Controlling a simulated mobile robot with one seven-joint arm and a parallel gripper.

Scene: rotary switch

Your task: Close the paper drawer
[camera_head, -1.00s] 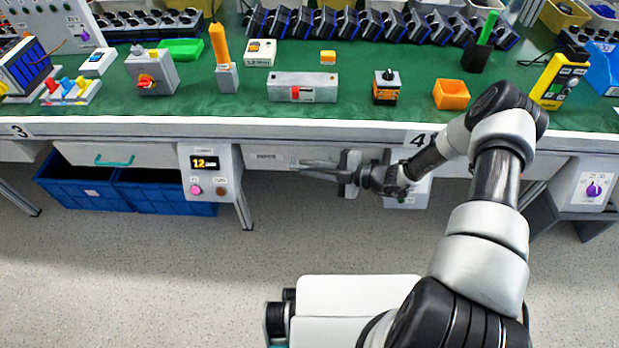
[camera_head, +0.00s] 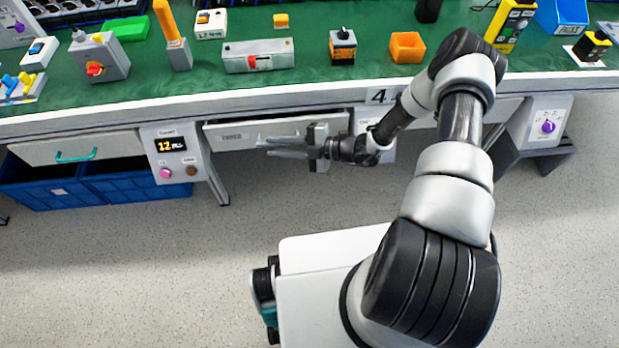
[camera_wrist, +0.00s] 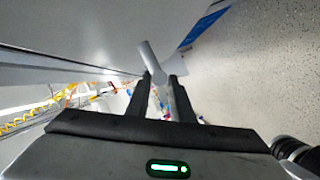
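The paper drawer (camera_head: 222,135) is under the bench, right of the counter box, with a pale front and a small blurred label. A dark gap shows along its top edge; how far it stands out is hard to tell. My gripper (camera_head: 263,147) is in front of the drawer's right part, pointing left along it, and hides part of the front. In the wrist view the two dark fingers (camera_wrist: 163,88) are apart, with a gap between them. A pale grey piece (camera_wrist: 153,60) shows beyond the fingertips; I cannot tell whether they touch it.
A counter box (camera_head: 171,152) with a display stands left of the drawer, beside a bench leg (camera_head: 216,184). Another drawer with a teal handle (camera_head: 76,155) and blue bins (camera_head: 125,186) are farther left. A purple-knob box (camera_head: 543,125) is at right. The floor in front is clear.

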